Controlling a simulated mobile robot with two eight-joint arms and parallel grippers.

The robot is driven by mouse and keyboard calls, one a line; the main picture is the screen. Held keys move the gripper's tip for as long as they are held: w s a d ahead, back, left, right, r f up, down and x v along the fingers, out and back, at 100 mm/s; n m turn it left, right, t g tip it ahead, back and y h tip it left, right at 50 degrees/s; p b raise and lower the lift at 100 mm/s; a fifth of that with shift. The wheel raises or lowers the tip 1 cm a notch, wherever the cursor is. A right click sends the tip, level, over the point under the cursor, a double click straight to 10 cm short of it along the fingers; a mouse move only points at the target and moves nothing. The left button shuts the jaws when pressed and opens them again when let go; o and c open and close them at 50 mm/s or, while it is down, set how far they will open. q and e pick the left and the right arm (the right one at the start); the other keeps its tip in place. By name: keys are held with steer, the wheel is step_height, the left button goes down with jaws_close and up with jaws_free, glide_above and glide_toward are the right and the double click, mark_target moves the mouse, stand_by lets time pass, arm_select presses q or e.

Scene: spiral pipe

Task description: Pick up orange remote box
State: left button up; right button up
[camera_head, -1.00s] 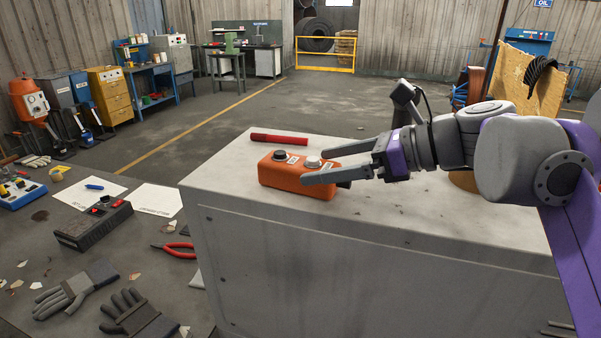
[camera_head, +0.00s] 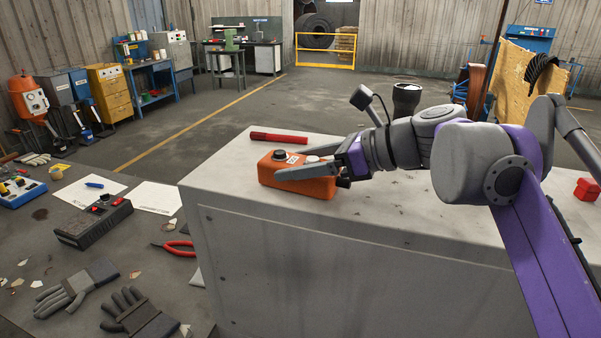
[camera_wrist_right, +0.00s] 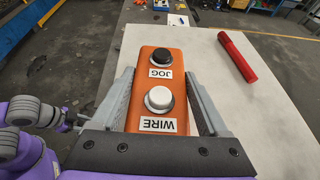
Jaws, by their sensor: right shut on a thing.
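The orange remote box (camera_head: 290,186) lies on the grey cabinet top (camera_head: 420,205) in the head view. In the right wrist view the orange box (camera_wrist_right: 148,126) shows a black button labelled JOG and a white button labelled WIRE. My right gripper (camera_head: 298,162) reaches in from the right and is shut on the box, with one finger along each long side. The right gripper's fingers (camera_wrist_right: 160,85) flank the box in the wrist view. The box appears to rest on the cabinet top.
A red cylinder (camera_head: 278,137) lies on the cabinet behind the box; it also shows in the wrist view (camera_wrist_right: 238,56). A black cylindrical object (camera_head: 406,98) stands behind my right arm. Gloves (camera_head: 75,285) and a dark control box (camera_head: 93,222) lie on a lower surface at left.

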jaws_close()
steer(key=shift+r, duration=0.15)
